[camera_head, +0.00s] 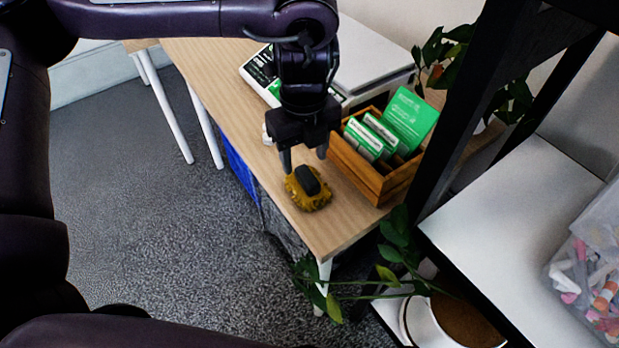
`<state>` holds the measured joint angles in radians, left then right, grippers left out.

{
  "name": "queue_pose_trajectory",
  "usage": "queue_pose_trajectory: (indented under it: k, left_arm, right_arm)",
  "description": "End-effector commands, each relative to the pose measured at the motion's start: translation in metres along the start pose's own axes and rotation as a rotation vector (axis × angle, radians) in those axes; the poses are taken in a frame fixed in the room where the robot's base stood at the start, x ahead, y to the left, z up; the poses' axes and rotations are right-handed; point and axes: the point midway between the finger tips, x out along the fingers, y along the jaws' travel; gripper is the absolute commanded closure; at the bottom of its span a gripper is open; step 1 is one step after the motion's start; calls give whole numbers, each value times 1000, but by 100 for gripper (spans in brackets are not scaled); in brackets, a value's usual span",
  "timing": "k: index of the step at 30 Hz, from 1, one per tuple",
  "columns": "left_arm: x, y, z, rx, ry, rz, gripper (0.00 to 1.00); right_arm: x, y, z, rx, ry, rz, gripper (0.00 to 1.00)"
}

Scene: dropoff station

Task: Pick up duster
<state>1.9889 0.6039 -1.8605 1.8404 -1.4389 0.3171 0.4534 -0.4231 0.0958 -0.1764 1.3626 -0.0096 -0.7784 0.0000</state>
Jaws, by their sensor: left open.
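The duster (309,188) has a yellow-brown body and a dark block on top. It lies on the wooden table (337,226) near the table's front end. My left gripper (304,163) points down just above and behind the duster. Its two fingers are apart, with nothing seen between them. Whether a fingertip touches the duster, I cannot tell. My right gripper does not show.
A wooden box (367,176) with green and white packs stands right of the duster. A black and green box (262,75) lies farther back. A black-framed shelf (520,215) stands at the right, with plant leaves (398,228) beside the table end.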

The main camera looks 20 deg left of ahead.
Motion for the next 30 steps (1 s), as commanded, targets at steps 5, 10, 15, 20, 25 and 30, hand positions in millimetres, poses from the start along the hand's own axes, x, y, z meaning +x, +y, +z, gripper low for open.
queue_pose_trajectory:
  k: [5,10,15,20,25,30]
  left_arm:
    - [22,-1,0,3,2,2,47]
    - [46,-8,6,3,0,2,47]
    - [66,-8,6,5,0,0,47]
    - [70,-9,6,4,0,-2,47]
    - [70,-9,6,4,0,-2,52]
    - [70,-9,6,4,1,-2,75]
  right_arm:
    - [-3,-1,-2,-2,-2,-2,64]
    - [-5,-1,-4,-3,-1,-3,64]
    - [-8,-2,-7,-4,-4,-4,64]
    - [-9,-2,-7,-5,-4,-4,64]
    - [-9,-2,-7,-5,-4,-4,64]
    - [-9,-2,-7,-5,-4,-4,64]
